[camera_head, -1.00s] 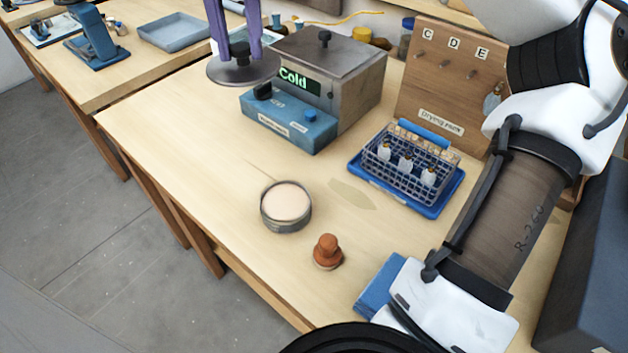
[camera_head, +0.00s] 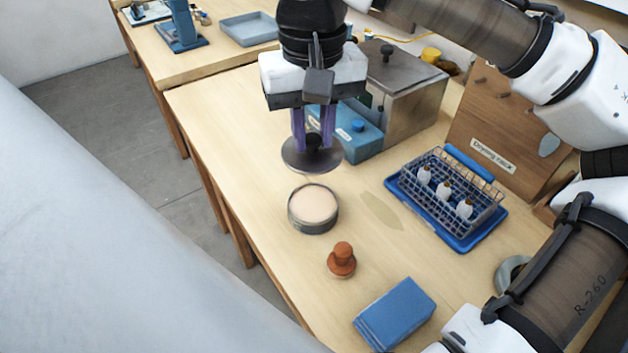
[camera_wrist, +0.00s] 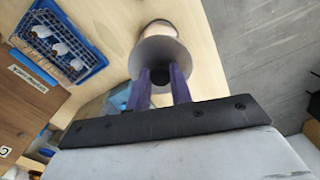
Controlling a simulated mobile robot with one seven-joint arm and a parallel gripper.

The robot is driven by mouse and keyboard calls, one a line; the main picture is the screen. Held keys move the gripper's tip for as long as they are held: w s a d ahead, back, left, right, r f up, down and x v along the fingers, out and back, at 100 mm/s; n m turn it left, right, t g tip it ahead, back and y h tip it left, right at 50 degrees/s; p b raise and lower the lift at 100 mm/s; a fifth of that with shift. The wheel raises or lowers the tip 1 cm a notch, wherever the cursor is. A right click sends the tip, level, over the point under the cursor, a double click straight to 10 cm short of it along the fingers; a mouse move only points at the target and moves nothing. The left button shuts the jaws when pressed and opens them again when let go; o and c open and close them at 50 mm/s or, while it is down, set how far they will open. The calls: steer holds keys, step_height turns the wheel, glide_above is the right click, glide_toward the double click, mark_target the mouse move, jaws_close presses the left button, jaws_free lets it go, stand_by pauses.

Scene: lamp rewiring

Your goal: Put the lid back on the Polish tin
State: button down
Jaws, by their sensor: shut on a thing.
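The Polish tin (camera_head: 314,208) stands open on the bench, a round grey tin filled with a pale cream paste. Its lid (camera_head: 297,160) is a flat grey disc with a dark knob. My gripper (camera_head: 314,140) has its purple fingers shut on that knob and holds the lid in the air behind the tin in the head view. In the wrist view, the lid (camera_wrist: 150,54) hangs from my gripper (camera_wrist: 161,82) and covers part of the tin (camera_wrist: 157,27). The fingers hide most of the knob.
A brown knobbed stopper-like object (camera_head: 341,262) stands close to the tin, with a blue block (camera_head: 395,314) nearer the front. A blue rack of white bottles (camera_head: 446,195) stands right. A blue-fronted metal box (camera_head: 405,90) is behind my gripper. Bare bench lies left of the tin.

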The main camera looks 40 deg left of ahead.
step_height(320, 180, down, 10)
stand_by(0.5)
steer(key=shift+f, duration=0.45)
steer(key=c, duration=1.3)
jaws_free()
steer(key=shift+o, duration=0.2)
step_height(320, 180, up, 13)
